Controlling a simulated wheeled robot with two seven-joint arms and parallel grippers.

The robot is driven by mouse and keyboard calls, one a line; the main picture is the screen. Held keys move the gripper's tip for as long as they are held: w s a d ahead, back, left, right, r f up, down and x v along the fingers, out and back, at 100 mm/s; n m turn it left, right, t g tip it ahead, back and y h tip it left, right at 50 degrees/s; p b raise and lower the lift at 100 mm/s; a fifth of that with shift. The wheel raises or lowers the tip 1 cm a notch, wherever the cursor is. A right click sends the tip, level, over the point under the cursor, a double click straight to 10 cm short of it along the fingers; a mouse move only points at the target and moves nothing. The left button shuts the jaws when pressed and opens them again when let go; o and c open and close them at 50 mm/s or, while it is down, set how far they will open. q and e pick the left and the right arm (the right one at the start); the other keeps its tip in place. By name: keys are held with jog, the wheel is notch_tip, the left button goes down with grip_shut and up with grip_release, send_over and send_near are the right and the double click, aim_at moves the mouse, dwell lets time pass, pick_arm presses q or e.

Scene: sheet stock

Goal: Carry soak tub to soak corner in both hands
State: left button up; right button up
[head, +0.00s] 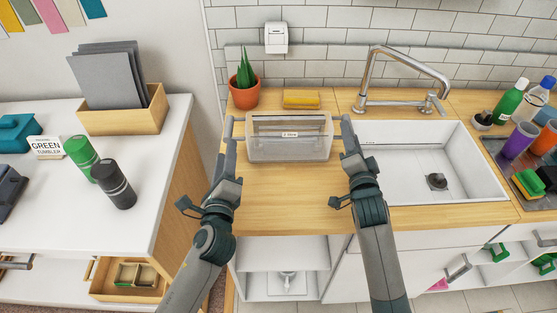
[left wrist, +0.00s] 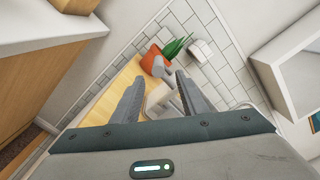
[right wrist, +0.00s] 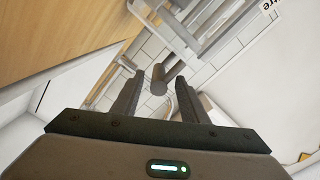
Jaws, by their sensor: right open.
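The soak tub (head: 290,150) is a clear box with a small label on its far side. It stands upright on the wooden counter left of the sink, with a handle at each end. My left gripper (head: 229,128) is at the tub's left end, open, with a grey handle end (left wrist: 160,68) ahead between its fingers. My right gripper (head: 345,126) is at the right end, open, with a round handle end (right wrist: 158,82) showing between its fingers. Whether either finger touches a handle I cannot tell. No spot is clearly marked as the soak corner.
The white sink (head: 405,185) with a faucet (head: 395,60) lies right of the tub. A potted plant (head: 244,90) and a yellow sponge (head: 301,99) stand behind it. The wooden counter (head: 285,195) in front is clear. Bottles and cups crowd the far right.

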jog(key=s, duration=0.9)
jog(key=shift+s+d, duration=0.4)
pick_arm(q)
jog(key=o, duration=0.8)
jog(key=shift+f, duration=0.4)
pick_arm(e)
jog(key=shift+f, duration=0.15)
pick_arm(q)
jog(key=shift+s, duration=0.2)
jog(key=shift+s+d, duration=0.15)
jog(key=shift+s, duration=1.05)
jog(key=shift+s+d, duration=0.1)
jog(key=shift+s, duration=1.05)
pick_arm(e)
jog(key=shift+r, duration=0.25)
pick_arm(q)
jog(key=shift+s+d, duration=0.2)
jog(key=shift+s, duration=2.3)
pick_arm(e)
jog(key=shift+f, duration=0.15)
